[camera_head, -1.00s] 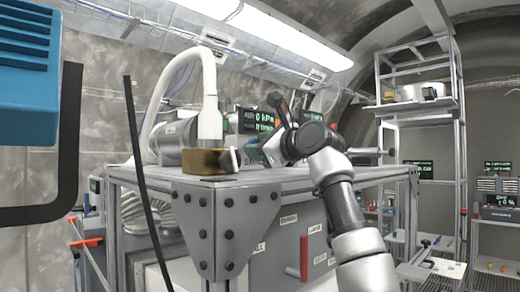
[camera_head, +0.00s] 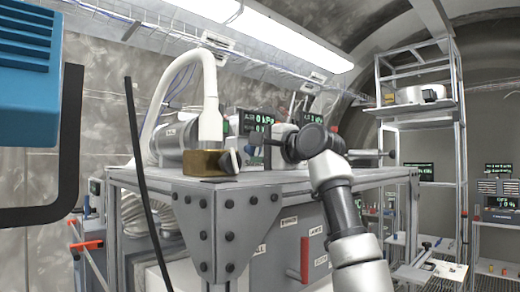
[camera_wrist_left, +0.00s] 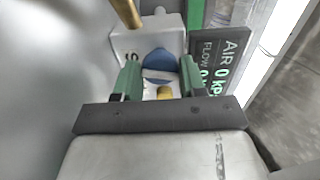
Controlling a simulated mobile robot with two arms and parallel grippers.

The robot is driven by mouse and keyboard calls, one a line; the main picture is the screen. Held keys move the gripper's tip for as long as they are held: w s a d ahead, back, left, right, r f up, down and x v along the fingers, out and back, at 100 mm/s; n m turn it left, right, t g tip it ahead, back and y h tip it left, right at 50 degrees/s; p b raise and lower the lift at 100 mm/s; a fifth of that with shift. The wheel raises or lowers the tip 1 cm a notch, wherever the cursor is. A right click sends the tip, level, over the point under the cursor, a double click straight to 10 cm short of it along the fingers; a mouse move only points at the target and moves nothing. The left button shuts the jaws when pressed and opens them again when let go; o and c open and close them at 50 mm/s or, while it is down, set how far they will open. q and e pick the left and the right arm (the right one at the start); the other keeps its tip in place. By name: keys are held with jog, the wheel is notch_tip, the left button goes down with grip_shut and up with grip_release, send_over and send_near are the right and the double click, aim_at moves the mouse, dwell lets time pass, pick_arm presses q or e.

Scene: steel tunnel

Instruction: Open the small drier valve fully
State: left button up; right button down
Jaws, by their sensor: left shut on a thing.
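In the left wrist view, a blue round knob (camera_wrist_left: 157,58) with a pale bar across it sits on a light grey block (camera_wrist_left: 125,42); I take it for the small drier valve's handle. My left gripper (camera_wrist_left: 160,75) has its green fingers on either side of the knob, shut on it. In the head view, my left gripper (camera_head: 265,150) is at the table top, beside the brass block (camera_head: 205,163) with its dark round knob. My right gripper is in neither view.
A display reading AIR 0 kPa (camera_wrist_left: 222,72) stands close beside the grey block. A white hose (camera_head: 210,95) rises from the brass block. The steel table (camera_head: 245,183) has a bolted corner plate. A tall shelf rack (camera_head: 457,150) stands at the right.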

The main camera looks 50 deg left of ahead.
pick_arm(q)
jog(key=shift+f+n, duration=0.1)
jog(key=shift+n, duration=1.4)
jog(key=o, duration=0.9)
jog(key=shift+o, duration=0.2)
jog(key=d+b, duration=0.1)
jog(key=d, duration=0.2)
jog(key=d+b, duration=0.1)
jog(key=d, duration=0.2)
jog(key=w+d+b, duration=0.1)
jog(key=d, duration=0.2)
jog(key=shift+w+d+b, duration=0.1)
jog(key=shift+d+b, duration=0.2)
jog(key=shift+b, duration=0.05)
jog(key=shift+d, duration=0.6)
